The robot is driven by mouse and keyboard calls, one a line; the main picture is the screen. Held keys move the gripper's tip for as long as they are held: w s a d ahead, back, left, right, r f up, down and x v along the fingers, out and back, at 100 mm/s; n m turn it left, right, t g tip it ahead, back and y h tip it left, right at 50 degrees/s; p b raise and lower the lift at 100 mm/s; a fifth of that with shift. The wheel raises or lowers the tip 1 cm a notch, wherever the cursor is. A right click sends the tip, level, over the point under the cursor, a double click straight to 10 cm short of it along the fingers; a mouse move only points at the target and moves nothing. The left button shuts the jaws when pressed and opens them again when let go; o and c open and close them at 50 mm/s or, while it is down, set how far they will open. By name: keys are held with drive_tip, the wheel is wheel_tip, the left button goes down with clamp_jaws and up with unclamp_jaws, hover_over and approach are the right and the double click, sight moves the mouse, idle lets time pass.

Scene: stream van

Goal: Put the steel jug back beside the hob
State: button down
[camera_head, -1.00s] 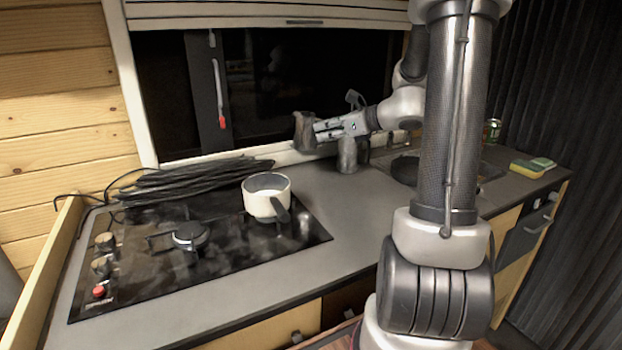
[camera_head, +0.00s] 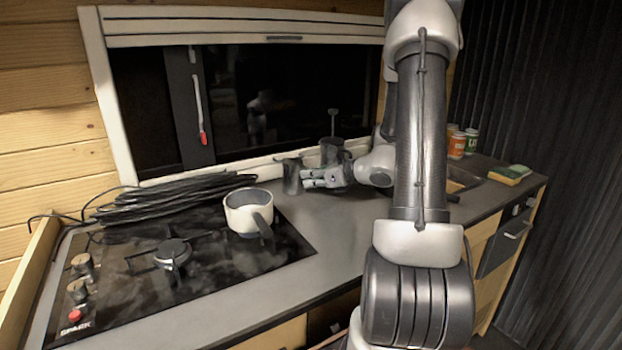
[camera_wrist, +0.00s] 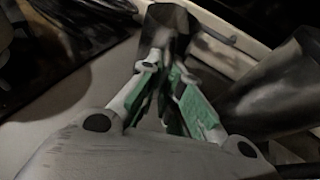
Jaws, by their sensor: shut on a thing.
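The steel jug (camera_head: 292,176) is a dark grey metal vessel, upright at the back of the counter, right of the hob and near the window sill. My gripper (camera_head: 312,179) reaches it from the right and is shut on it. In the wrist view the jug (camera_wrist: 169,22) shows at the tips of my gripper (camera_wrist: 166,62), partly cut off by the top edge. I cannot tell whether its base touches the counter. The black hob (camera_head: 215,262) lies on the left of the counter.
A white saucepan (camera_head: 247,211) stands on the hob, with a black cable coil (camera_head: 165,197) behind it. Another dark metal vessel (camera_head: 331,152) stands behind my gripper; a large one (camera_wrist: 275,92) shows close at right in the wrist view. Counter front of the jug is clear.

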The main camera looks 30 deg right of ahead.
drive_tip(key=c, duration=1.6)
unclamp_jaws()
drive_tip(key=shift+f, duration=0.15)
drive_tip(key=shift+s+d+r, duration=0.1)
drive_tip(key=shift+s+r, duration=0.1)
drive_tip(key=shift+r, duration=0.05)
drive_tip(key=v, duration=1.1)
drive_tip(key=s+a+r+n+g+y, duration=0.25)
drive_tip(key=s+a+n+g, duration=0.6)
drive_tip(key=a+n, duration=0.6)
drive_tip(key=s+d+r+n+h, duration=0.1)
drive_tip(key=s+r+n+h, duration=0.1)
drive_tip(key=s+n, duration=0.2)
drive_tip(key=s+r+n+h, duration=0.2)
drive_tip(key=s+n+h, duration=0.1)
drive_tip(key=n, duration=0.4)
drive_tip(key=s+d+r+n+h, duration=0.1)
drive_tip(key=s+r+n+h, duration=0.1)
drive_tip(key=s+n, duration=0.3)
drive_tip(key=shift+s+d+r+n+h, duration=0.1)
drive_tip(key=shift+d+r+n+h, duration=0.25)
drive_tip(key=shift+n+h, duration=0.1)
